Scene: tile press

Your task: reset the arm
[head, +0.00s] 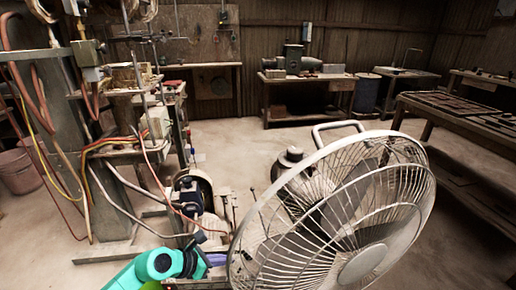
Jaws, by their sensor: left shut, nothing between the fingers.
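My left arm comes in at the bottom edge, left of centre, in teal and black. Its gripper (206,262) is low in the picture, just left of the large fan (342,215). It is shut and I see nothing held in it. A small purple part shows beside it, partly hidden by the fan's edge; I cannot tell what it is. My right gripper is not in view. A tall machine with hoses and cables (88,130) stands at the left.
A motor-like unit (190,190) stands on the floor behind my left gripper. The fan blocks the lower right. A workbench (310,82) stands at the back and a long table (465,115) at the right. Open floor (235,150) lies in the middle. A bucket (22,170) is at far left.

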